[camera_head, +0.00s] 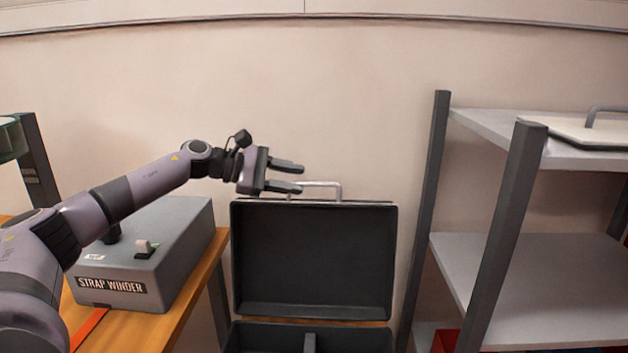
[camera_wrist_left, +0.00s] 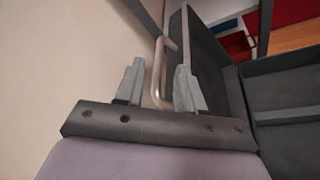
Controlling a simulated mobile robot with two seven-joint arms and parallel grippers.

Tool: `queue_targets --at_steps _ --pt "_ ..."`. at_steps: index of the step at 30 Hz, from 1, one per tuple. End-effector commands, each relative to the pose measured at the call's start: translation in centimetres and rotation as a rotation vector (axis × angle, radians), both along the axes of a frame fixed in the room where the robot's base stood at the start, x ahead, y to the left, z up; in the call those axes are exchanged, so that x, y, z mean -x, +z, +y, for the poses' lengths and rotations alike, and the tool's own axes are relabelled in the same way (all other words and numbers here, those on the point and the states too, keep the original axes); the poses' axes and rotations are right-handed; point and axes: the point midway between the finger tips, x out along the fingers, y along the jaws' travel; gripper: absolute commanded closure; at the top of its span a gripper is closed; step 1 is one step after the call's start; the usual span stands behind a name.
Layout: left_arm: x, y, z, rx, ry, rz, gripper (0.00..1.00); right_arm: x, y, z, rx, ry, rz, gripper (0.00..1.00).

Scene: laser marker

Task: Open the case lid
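The dark case stands open, its lid (camera_head: 312,260) raised about upright with the hollow inner side facing me; the lid's edge also shows in the left wrist view (camera_wrist_left: 206,70). The case base (camera_head: 260,338) is partly cut off at the bottom of the head view. A pale metal handle (camera_head: 322,184) sits on the lid's top edge. My left gripper (camera_head: 302,178) is open at the handle's left end. In the left wrist view the handle (camera_wrist_left: 158,70) appears between the two spread fingers (camera_wrist_left: 157,85), with gaps visible; I cannot tell whether either finger touches it. My right gripper is not in view.
A grey strap winder (camera_head: 150,250) stands on a wooden table (camera_head: 205,290) at the left. A grey shelf rack (camera_head: 500,200) with dark posts stands close to the case's right. The wall (camera_head: 330,90) is behind the lid.

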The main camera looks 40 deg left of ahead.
Motion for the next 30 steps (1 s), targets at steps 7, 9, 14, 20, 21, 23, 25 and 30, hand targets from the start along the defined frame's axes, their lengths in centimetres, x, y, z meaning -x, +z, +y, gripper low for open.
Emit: queue_targets --at_steps 7,9,14,20,21,23,25,30 --pt "-2.7 -0.6 -1.9 0.005 0.0 -0.002 0.62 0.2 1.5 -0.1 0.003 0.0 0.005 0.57" --pt "-3.2 -0.9 -2.2 0.004 0.002 -0.001 0.62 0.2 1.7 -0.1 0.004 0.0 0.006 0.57" --pt "-3.8 -1.3 -2.6 0.002 0.001 -0.001 0.62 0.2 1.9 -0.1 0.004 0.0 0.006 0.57" --pt "-3.9 -1.4 -2.7 0.001 0.001 0.0 0.62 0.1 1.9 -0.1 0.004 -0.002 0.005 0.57" --pt "-3.9 -1.4 -2.7 0.001 0.001 0.0 0.62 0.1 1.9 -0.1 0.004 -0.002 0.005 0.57" --pt "-3.9 -1.4 -2.7 0.001 0.001 0.0 0.68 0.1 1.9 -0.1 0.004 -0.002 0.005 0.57" --pt "-3.9 -1.4 -2.7 0.001 0.001 0.0 0.91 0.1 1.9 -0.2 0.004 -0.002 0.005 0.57" --pt "-3.9 -1.4 -2.7 0.001 0.001 0.0 1.0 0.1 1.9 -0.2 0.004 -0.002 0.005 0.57"
